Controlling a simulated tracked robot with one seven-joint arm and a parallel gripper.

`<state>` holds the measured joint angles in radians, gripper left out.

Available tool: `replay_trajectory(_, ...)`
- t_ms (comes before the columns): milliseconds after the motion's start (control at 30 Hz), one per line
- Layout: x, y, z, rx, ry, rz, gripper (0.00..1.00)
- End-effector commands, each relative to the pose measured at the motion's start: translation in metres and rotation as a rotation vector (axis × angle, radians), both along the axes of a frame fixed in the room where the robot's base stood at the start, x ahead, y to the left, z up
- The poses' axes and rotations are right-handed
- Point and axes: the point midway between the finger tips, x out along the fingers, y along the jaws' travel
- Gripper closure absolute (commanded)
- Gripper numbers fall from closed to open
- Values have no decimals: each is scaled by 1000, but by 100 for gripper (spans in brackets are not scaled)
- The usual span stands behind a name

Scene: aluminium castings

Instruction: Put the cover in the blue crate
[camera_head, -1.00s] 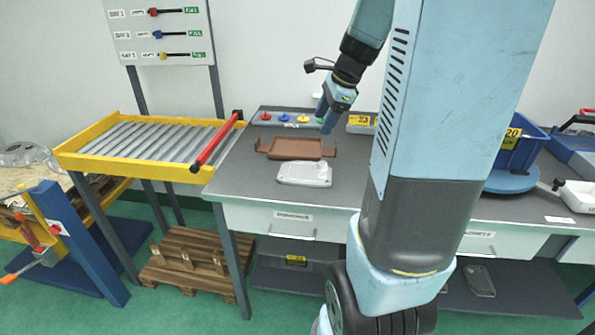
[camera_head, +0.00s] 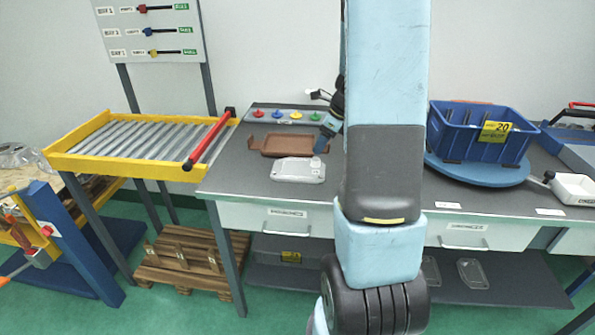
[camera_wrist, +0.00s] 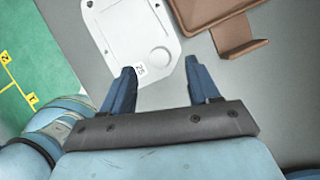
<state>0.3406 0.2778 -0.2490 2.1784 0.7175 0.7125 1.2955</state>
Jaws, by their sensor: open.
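The cover, a flat light-grey casting (camera_head: 299,170), lies on the grey workbench in front of a brown tray. In the wrist view the cover (camera_wrist: 135,42) shows a round boss and a small label near its edge. My gripper (camera_head: 321,145) is low by the cover's right end; the arm partly hides it in the head view. In the wrist view my gripper (camera_wrist: 160,82) is open and empty, its fingers apart and pointing at the cover's labelled edge. The blue crate (camera_head: 460,142), with a yellow 20 label, stands on a blue round turntable to the right.
The brown tray (camera_head: 272,145) lies just behind the cover. A strip with coloured knobs (camera_head: 287,115) runs along the bench's back. The yellow roller conveyor (camera_head: 75,165) is left, with a red bar.

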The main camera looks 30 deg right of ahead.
Motion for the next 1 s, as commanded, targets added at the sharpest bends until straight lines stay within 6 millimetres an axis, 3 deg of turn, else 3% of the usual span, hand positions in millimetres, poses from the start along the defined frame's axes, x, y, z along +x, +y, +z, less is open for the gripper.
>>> replay_trajectory(267, 3, 4, -17, 0, 2, -1, 39)
replay_trajectory(600, 12, 11, -57, 0, 1, 1, 39)
replay_trajectory(900, 13, 13, -61, -2, 0, 3, 39)
replay_trajectory(1000, 13, 13, -61, -1, 1, 3, 47)
